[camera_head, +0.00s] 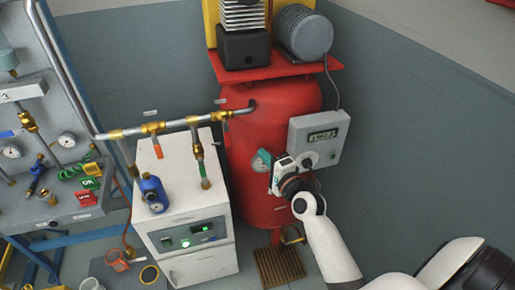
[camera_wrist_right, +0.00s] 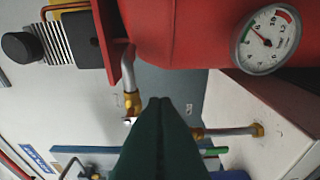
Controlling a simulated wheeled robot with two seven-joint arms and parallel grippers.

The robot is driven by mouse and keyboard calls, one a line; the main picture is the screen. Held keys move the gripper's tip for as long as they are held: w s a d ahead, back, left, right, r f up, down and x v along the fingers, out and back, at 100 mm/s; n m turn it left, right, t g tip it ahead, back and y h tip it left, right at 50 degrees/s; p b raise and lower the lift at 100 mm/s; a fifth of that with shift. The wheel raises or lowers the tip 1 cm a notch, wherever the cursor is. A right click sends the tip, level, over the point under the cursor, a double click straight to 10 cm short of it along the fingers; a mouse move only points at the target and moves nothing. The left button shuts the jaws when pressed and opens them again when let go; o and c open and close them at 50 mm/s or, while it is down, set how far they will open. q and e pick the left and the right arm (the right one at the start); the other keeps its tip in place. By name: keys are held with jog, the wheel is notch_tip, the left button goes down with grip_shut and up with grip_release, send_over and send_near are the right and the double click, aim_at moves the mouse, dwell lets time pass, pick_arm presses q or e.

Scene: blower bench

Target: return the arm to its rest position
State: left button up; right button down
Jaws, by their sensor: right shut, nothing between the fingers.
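My right gripper (camera_head: 266,156) is in front of the red tank (camera_head: 262,115), with its white arm coming in from the lower right. Its dark green fingers (camera_wrist_right: 160,102) are pressed together in the right wrist view, with nothing between them. In the head view the fingertips overlap the round pressure gauge (camera_head: 258,164) on the tank; I cannot tell whether they touch it. In the right wrist view the gauge (camera_wrist_right: 267,39) is apart from the fingers, at the upper right. My left gripper is not in view.
A grey control box (camera_head: 318,136) is close beside my right gripper. A white dryer cabinet (camera_head: 185,215) stands left of the tank, with a brass-fitted pipe (camera_head: 180,124) above it. A gauge panel (camera_head: 50,125) is at the far left. The wall at right is clear.

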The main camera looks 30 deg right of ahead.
jog(key=s+a+f+n+g, duration=0.25)
jog(key=s+f, duration=0.25)
jog(key=f, duration=0.7)
jog(key=s+a+f+n+g, duration=0.1)
jog(key=s+f+n+g, duration=0.25)
jog(key=f, duration=0.75)
jog(key=s+a+f+n+g, duration=0.25)
jog(key=s+f, duration=0.25)
jog(key=f, duration=0.7)
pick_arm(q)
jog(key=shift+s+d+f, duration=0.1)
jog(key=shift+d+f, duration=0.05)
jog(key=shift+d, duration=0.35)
pick_arm(e)
jog(key=s+f+n+g, duration=0.2)
jog(key=s+f+n, duration=0.2)
jog(key=s, duration=0.7)
jog(key=s+a+f+n+g, duration=0.1)
jog(key=s+f+n+g, duration=0.2)
jog(key=s+f, duration=0.5)
jog(key=s+f+n+g, duration=0.3)
jog(key=s+f+n, duration=0.2)
jog(key=s, duration=0.9)
jog(key=shift+s+a+f, duration=0.15)
jog(key=shift+a+f, duration=0.2)
jog(key=shift+f, duration=0.6)
jog(key=shift+g, duration=0.25)
